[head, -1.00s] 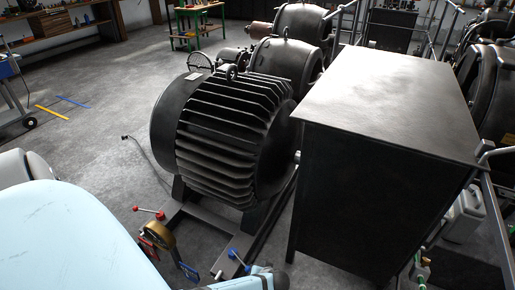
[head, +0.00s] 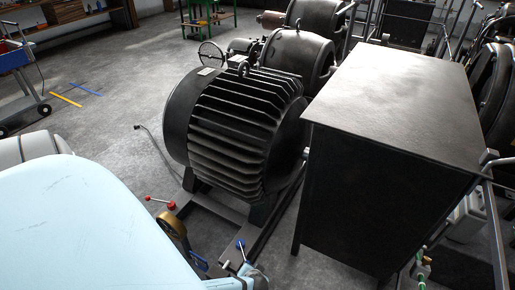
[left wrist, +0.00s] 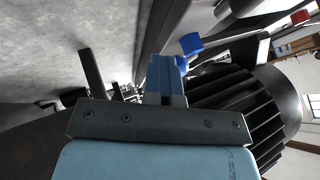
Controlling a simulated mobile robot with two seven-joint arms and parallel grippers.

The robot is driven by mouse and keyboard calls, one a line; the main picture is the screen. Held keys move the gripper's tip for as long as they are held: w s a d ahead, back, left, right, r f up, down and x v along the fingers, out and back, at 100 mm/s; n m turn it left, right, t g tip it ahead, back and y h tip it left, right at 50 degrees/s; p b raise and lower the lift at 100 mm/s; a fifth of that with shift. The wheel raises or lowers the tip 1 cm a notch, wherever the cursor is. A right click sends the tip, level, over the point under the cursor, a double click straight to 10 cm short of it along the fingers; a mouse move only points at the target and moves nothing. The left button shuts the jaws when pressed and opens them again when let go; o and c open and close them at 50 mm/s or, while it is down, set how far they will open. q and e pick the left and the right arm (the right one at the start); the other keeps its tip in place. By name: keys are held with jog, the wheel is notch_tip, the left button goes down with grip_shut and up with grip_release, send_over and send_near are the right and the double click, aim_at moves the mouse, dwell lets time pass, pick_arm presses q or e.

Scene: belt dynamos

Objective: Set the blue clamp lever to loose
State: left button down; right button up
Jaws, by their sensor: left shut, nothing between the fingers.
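The clamp lever with the blue knob (head: 240,244) stands at the near end of the motor's base rails in the head view. The blue knob (left wrist: 190,43) also shows in the left wrist view, just beyond and to the right of the fingertips. My left gripper (head: 252,272) is at the bottom of the head view, close below the knob. Its blue fingers (left wrist: 165,75) are together with nothing between them. I cannot tell whether they touch the lever. My right gripper is not in view.
A lever with a red knob (head: 171,204) sits left of the rails, near a brass-coloured wheel (head: 171,226). The large finned motor (head: 235,130) stands behind the levers. A tall black cabinet (head: 385,190) blocks the right side. Open floor (head: 95,125) lies to the left.

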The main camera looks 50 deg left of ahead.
pick_arm(q)
jog(key=shift+s+a+m+t+h+p, duration=0.4)
jog(key=shift+s+a+m, duration=0.2)
jog(key=shift+s+m, duration=0.3)
jog(key=shift+s+a+m+t+h+p, duration=0.25)
jog(key=shift+s+a+m+t+h, duration=0.25)
jog(key=shift+s+m, duration=0.4)
jog(key=shift+a, duration=0.1)
jog(key=shift+w, duration=0.15)
